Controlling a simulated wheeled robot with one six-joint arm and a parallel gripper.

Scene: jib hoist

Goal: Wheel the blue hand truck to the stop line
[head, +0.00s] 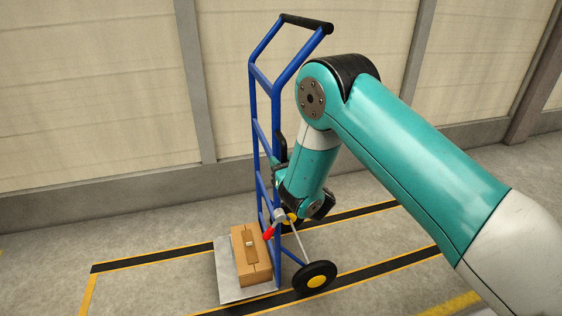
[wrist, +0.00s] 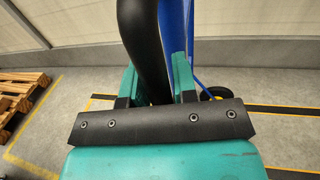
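The blue hand truck (head: 256,105) stands upright on its wheels, with a black grip bar (head: 308,23) across its top. A brown carton (head: 250,256) rests on its grey toe plate (head: 230,272). A lever with a red tip (head: 268,233) sits low on the frame. My gripper (head: 277,172) is beside the truck's frame at mid-height, partly hidden by my arm. In the wrist view, a thick black bar (wrist: 145,45) passes between its two fingers (wrist: 155,82). A blue tube (wrist: 190,45) runs just to the right. I cannot tell whether both fingers touch the bar.
Black and yellow floor lines (head: 165,257) run on both sides of the truck. A pale panelled wall (head: 100,90) stands close behind. A wooden pallet (wrist: 18,92) lies at the left in the wrist view. The floor left of the truck is clear.

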